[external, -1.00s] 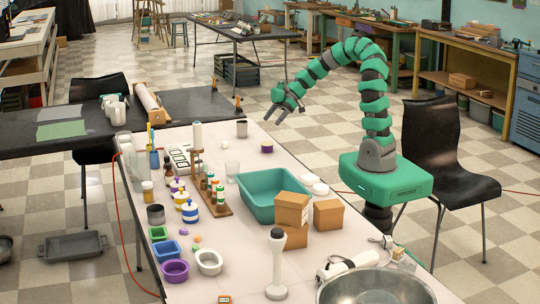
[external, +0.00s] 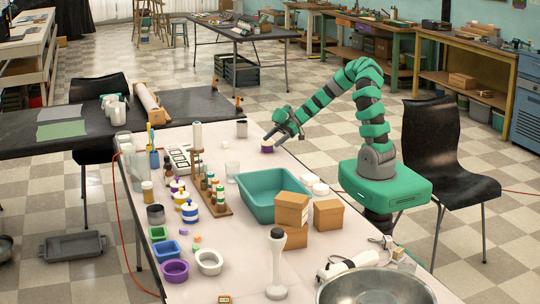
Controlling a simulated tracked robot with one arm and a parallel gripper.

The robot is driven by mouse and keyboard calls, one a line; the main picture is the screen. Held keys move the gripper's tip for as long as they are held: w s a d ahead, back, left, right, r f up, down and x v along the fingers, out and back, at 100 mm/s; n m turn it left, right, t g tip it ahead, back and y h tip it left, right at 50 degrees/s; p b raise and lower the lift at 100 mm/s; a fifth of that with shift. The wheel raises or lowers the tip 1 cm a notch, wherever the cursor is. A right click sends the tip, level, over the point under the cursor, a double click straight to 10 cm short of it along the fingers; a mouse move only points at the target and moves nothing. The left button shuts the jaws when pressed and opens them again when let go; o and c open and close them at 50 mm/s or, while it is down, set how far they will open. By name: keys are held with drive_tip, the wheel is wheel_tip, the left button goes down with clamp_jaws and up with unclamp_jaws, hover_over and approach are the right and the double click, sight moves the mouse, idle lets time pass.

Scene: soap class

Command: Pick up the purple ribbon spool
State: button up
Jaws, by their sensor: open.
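The purple ribbon spool (external: 267,149) stands near the far right edge of the white table (external: 200,277), a small purple roll with a pale top. My gripper (external: 271,139) is open, fingers pointing down and left, right at the spool. One finger overlaps the spool's top in the picture. I cannot tell whether the fingers touch it or stand around it.
A clear glass (external: 232,170) and a teal tub (external: 262,203) are nearer the camera. The table around the spool is mostly clear.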

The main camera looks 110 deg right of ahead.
sight(268, 143)
drive_tip(key=shift+b+x, duration=0.6)
drive_tip(key=shift+x, duration=2.45)
drive_tip(key=shift+a+r, duration=0.1)
drive_tip(key=c, duration=0.9)
